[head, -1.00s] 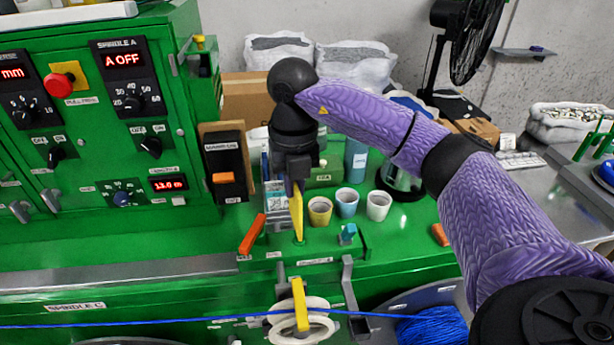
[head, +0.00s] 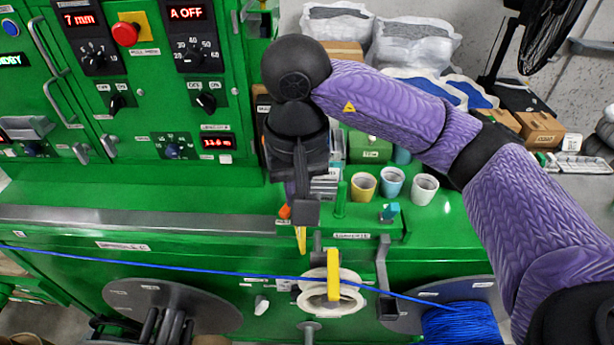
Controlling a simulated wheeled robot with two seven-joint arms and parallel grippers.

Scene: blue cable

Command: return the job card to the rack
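A thin yellow piece (head: 301,238), seen nearly edge-on, hangs below my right gripper (head: 304,205). It looks like the job card, but no writing on it shows. My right gripper points down, appears shut on its upper part, and hides that part. The yellow piece hangs in front of the green bench's front edge, above the white ring on the machine front. I cannot pick out the rack for certain; the area behind the gripper is partly hidden. My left gripper is not in view.
Blue (head: 391,182), yellow (head: 364,185) and white (head: 425,188) cups stand right of my gripper. A green post (head: 340,199) stands close beside it. A taut blue cable (head: 210,268) crosses the machine front, past the white ring (head: 318,302) and yellow bar (head: 333,273).

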